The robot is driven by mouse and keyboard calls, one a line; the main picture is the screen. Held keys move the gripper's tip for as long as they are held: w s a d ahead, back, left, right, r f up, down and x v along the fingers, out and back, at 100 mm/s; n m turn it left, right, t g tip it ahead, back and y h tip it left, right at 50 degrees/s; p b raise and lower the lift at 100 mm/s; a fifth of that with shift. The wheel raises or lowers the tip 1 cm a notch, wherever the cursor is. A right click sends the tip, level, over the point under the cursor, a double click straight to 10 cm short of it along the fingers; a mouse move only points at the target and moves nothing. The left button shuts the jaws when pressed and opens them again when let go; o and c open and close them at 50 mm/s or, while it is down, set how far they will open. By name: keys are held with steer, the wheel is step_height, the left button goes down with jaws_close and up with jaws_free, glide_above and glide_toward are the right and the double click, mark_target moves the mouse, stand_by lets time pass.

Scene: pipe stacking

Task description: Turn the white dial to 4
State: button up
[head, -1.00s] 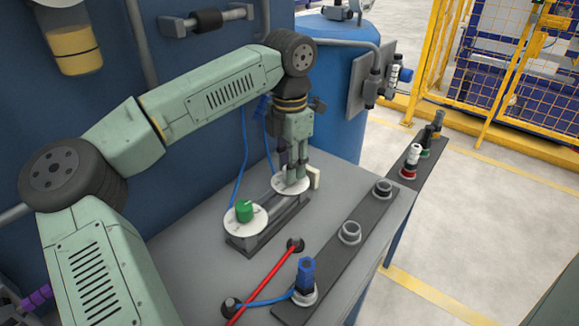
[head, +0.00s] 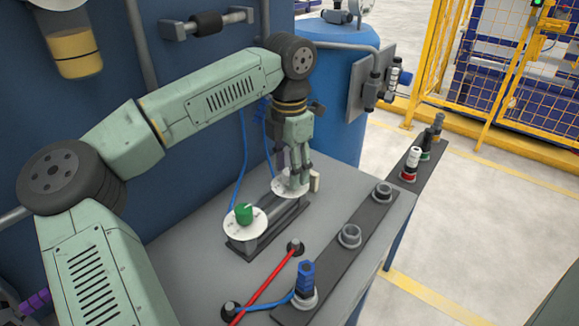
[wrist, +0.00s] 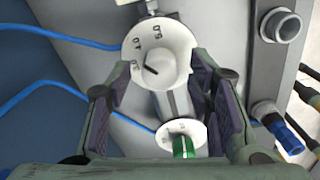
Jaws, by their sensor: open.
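The white dial (head: 277,187) sits at the far end of a dark base on the table, partly hidden by my gripper (head: 297,184) in the head view. In the wrist view the white dial (wrist: 183,43) shows a white knob with a dark pointer line and printed numbers that appear upside down. My gripper (wrist: 158,68) is open, with one finger on each side of the white knob. I cannot tell whether either finger touches it. Nothing else is between the fingers.
A green knob (head: 244,212) on a second white plate is at the near end of the base; it also shows in the wrist view (wrist: 183,146). A dark strip with grey sockets (head: 349,236) and a blue connector (head: 305,278) lies to the right. A red bar (head: 268,282) lies in front.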

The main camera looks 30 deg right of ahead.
step_height(320, 180, up, 12)
stand_by(0.6)
stand_by(0.5)
